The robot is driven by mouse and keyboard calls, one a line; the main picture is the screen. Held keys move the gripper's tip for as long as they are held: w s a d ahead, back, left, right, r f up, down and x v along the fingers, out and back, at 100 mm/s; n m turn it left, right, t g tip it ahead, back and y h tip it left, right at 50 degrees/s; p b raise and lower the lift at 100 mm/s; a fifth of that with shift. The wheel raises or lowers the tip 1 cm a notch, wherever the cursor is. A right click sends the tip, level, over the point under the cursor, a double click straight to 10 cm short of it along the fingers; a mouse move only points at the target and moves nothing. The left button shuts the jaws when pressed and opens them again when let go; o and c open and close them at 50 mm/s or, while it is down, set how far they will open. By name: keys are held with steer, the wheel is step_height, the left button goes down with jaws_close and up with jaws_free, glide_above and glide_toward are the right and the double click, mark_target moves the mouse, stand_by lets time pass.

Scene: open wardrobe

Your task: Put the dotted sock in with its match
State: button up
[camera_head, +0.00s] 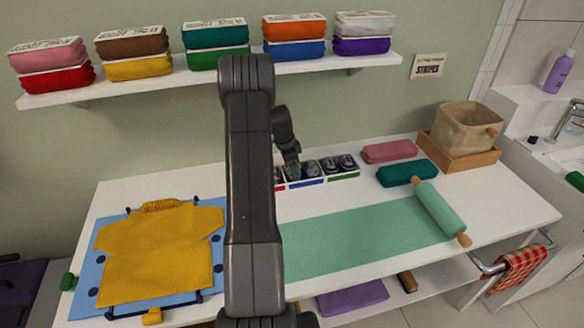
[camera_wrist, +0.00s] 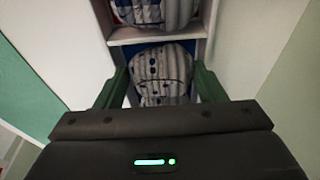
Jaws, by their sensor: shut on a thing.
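Beyond a white divider (camera_wrist: 155,35) lies another grey sock with stripes (camera_wrist: 150,12). In the head view my gripper (camera_head: 291,163) points down at the row of small white compartments (camera_head: 322,181) with red, blue and green front labels. Dark patterned socks (camera_head: 328,165) sit in this row. My arm hides its left part.
A pink bundle (camera_head: 388,151) and a teal bundle (camera_head: 407,173) lie right of the row, before a beige bin (camera_head: 466,127). A rolling pin (camera_head: 440,210) lies on a green mat (camera_head: 365,236). A yellow shirt (camera_head: 160,250) lies at left. Folded stacks fill the shelf (camera_head: 190,80) above.

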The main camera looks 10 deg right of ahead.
steer(key=shift+f+b, duration=0.25)
steer(key=shift+b, duration=0.05)
steer(key=o, duration=0.8)
steer(key=c, duration=0.4)
steer(key=shift+o, duration=0.9)
steer(key=shift+r, duration=0.1)
steer(key=o, duration=0.3)
step_height(320, 180, up, 3)
steer(key=shift+r+p, duration=0.15)
steer(key=shift+p, duration=0.5)
steer(key=shift+r+p, duration=1.05)
steer(key=shift+r, duration=1.75)
